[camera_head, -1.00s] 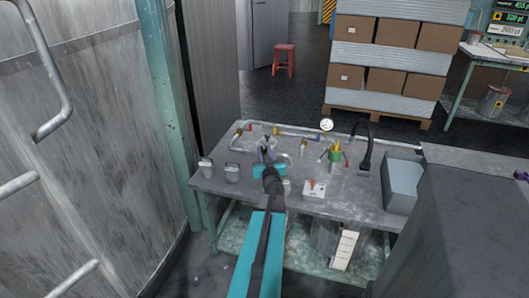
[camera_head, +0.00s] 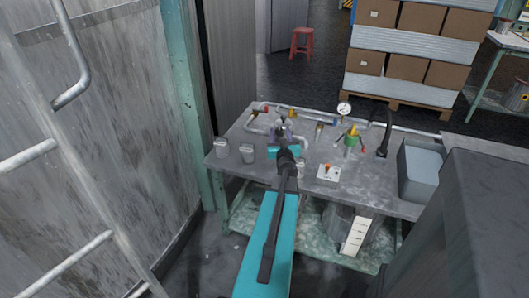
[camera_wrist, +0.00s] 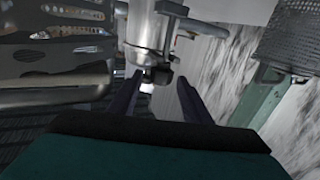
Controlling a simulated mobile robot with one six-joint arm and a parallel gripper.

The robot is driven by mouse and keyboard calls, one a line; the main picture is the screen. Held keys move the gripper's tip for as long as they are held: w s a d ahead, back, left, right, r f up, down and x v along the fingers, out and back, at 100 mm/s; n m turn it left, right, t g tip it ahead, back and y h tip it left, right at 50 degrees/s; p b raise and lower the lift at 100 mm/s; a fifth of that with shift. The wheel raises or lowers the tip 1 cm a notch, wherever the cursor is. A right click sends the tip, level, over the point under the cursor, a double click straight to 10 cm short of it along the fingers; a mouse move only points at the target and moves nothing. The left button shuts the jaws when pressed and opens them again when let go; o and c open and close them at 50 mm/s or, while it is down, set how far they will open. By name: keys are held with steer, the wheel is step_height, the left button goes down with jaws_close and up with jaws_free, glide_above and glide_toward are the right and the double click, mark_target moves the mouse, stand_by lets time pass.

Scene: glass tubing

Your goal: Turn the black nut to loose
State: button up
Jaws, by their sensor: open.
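In the wrist view, a small black nut (camera_wrist: 160,75) sits at the lower end of a pale grey vertical fitting (camera_wrist: 147,30). My gripper (camera_wrist: 158,84) is open, with one dark finger on each side of the nut. I cannot tell whether either finger touches it. In the head view, my gripper (camera_head: 284,132) is over the left-middle part of the grey workbench (camera_head: 330,207), among the pipework. The arm and gripper hide the nut there.
A large metal tank (camera_head: 100,140) stands close on the left.

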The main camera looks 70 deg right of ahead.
steer(key=shift+w+d+r+m+g+h+b, duration=0.1)
steer(key=shift+w+d+m+g+h+b, duration=0.25)
steer(key=shift+b, duration=4.05)
steer(key=g+b, duration=0.1)
steer(key=b, duration=0.5)
steer(key=f+m+g+b, duration=0.1)
steer(key=b, duration=0.5)
steer(key=shift+w+a+m+g+h, duration=0.1)
steer(key=shift+a+m+g+h, duration=0.15)
steer(key=shift+a, duration=0.05)
steer(key=m+g+b, duration=0.1)
steer(key=b, duration=0.4)
steer(key=g+b, duration=0.1)
steer(key=b, duration=0.3)
steer(key=shift+w+a+m+g+h+b, duration=0.15)
steer(key=shift+m+g+h+b, duration=0.15)
steer(key=shift+m+g+b, duration=0.1)
steer(key=m+g+b, duration=0.1)
steer(key=b, duration=0.1)
steer(key=m+g+b, duration=0.1)
steer(key=b, duration=0.1)
steer(key=shift+w+r+g, duration=0.15)
steer(key=shift+r+g, duration=0.05)
steer(key=shift+g, duration=0.2)
steer(key=shift+a+r+p, duration=0.15)
steer(key=shift+a+p, duration=0.15)
steer(key=shift+a, duration=0.1)
steer(key=a, duration=1.1)
steer(key=shift+w+b, duration=0.15)
steer(key=shift+b, duration=0.2)
